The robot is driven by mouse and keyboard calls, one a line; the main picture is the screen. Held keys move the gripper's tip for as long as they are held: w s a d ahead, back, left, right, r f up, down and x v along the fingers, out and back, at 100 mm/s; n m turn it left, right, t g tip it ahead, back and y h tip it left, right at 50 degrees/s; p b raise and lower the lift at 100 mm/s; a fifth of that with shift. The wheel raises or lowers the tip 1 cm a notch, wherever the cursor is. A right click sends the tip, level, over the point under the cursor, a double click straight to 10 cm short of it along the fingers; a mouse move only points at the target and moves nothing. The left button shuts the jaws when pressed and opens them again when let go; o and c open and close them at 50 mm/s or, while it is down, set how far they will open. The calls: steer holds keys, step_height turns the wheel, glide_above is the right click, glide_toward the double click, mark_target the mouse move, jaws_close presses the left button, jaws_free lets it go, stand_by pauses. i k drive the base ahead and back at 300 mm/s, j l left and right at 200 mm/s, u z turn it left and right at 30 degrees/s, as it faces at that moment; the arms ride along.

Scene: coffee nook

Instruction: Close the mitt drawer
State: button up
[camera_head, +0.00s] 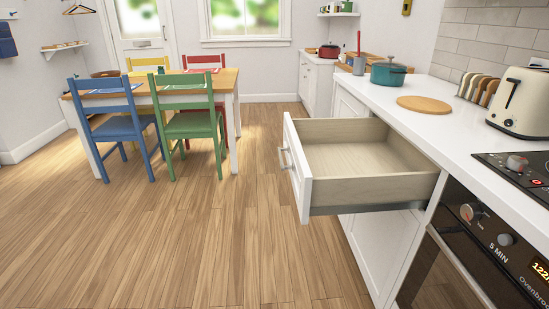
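The drawer (370,186) is pulled well out of the white counter unit, above a white cupboard door. Its inside is pale wood and looks empty, with no mitt showing in it. Its white front (298,170) faces left and carries a metal bar handle (287,158). No part of my gripper or arm shows in this view.
The white worktop (434,122) holds a teal pot (388,73), a round wooden board (424,104) and a cream toaster (520,100). The oven (490,240) is at right. A table (232,78) with coloured chairs stands at left. Wooden floor (230,240) lies clear before the drawer.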

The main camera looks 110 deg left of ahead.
mark_target(335, 166)
steer(key=u, duration=3.2)
